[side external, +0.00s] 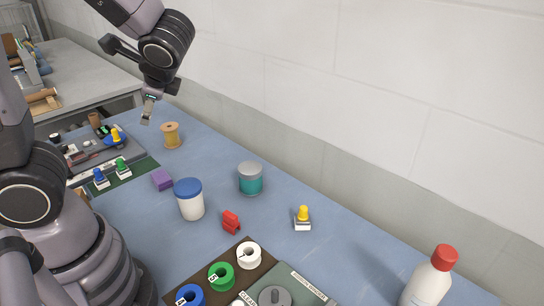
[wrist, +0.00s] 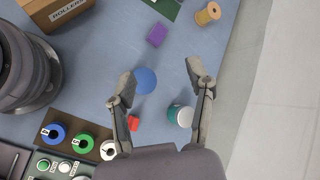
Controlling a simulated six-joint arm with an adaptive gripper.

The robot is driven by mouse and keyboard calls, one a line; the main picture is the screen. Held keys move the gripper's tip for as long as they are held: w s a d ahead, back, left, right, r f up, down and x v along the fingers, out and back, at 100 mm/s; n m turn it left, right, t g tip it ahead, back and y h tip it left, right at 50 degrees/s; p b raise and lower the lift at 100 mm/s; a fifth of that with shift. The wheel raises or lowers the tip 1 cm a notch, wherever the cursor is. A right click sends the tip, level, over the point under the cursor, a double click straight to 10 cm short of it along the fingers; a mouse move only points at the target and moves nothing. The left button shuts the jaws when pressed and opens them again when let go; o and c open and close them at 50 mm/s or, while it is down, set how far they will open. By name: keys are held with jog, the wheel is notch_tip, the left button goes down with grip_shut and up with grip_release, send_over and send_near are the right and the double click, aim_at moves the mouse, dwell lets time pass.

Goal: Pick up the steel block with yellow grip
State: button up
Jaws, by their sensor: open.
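A small steel block with a yellow grip (side external: 303,217) stands upright on the blue bench, right of the middle in the side view. I cannot find it in the wrist view. My gripper (side external: 147,112) hangs above the bench at the far left of that block, well apart from it, near the wooden spool. In the wrist view my gripper (wrist: 160,75) has its two fingers spread wide with nothing held. The blue-lidded jar (wrist: 145,81) shows below and between the fingers. Another yellow-topped piece (side external: 116,135) is in the grey tray at left; its base is unclear.
A teal jar (side external: 250,178), white blue-lidded jar (side external: 190,200), red clip (side external: 231,222) and purple block (side external: 162,180) stand mid-bench. Blue-grip and green-grip blocks (side external: 122,168) are on a green mat. Ring rack (side external: 221,275) is in front; red-capped bottle (side external: 430,280) at right; wall behind.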

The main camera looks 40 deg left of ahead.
jog(key=w+d+f+m+t+y, duration=0.2)
jog(key=w+d+f+m+t, duration=0.15)
jog(key=w+m, duration=0.25)
jog(key=w+d+f+m+t+y, duration=0.2)
jog(key=w+d+f+m+t, duration=0.1)
jog(key=w+f+m+t, duration=0.15)
jog(key=m+t+h, duration=0.5)
jog(key=m+h, duration=0.6)
jog(key=m, duration=0.4)
send_near(301, 213)
jog(key=x, duration=0.5)
jog(key=shift+d, duration=0.15)
jog(key=shift+x, duration=3.2)
jog(key=shift+c, duration=0.2)
grip_shut()
